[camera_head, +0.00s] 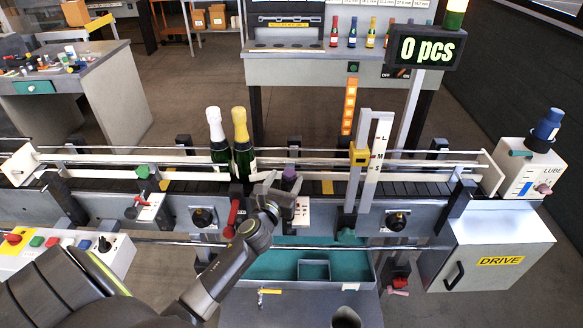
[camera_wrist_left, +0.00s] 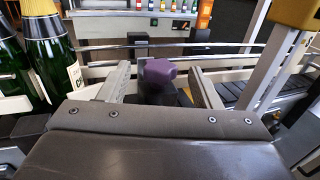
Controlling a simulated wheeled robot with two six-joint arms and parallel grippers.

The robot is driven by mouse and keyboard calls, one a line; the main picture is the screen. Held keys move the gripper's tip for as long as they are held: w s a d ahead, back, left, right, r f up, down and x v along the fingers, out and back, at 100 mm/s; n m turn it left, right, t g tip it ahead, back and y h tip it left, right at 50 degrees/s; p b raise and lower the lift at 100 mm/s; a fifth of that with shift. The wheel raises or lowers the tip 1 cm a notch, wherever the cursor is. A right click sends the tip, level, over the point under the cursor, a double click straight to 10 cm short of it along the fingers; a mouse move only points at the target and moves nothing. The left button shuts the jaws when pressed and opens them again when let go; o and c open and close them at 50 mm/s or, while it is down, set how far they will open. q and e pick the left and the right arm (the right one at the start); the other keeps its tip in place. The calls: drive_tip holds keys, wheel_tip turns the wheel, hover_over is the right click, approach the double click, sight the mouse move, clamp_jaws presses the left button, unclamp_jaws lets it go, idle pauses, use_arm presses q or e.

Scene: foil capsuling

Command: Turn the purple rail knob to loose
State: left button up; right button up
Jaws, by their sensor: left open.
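The purple rail knob (camera_head: 289,172) sits on top of a dark post at the near rail of the conveyor, a little right of the bottles. In the left wrist view the knob (camera_wrist_left: 157,75) has a faceted purple head. My left gripper (camera_head: 278,186) is open at the knob. In the left wrist view its two fingers (camera_wrist_left: 158,84) stand to the left and right of the knob, with a visible gap on each side. The lower part of the knob's post is partly hidden by the gripper body. My right gripper does not show clearly.
Two bottles, one white-topped (camera_head: 216,135) and one gold-topped (camera_head: 240,135), stand on the conveyor just left of the gripper. A red lever (camera_head: 232,212) is close by on the left. A yellow clamp on a height scale (camera_head: 360,153) stands to the right.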

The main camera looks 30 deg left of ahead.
sight(287, 177)
use_arm(q)
drive_tip(key=x, duration=0.4)
drive_tip(key=shift+w, duration=0.2)
drive_tip(key=shift+w+a, duration=0.15)
drive_tip(key=shift+w, duration=0.55)
drive_tip(key=c, duration=1)
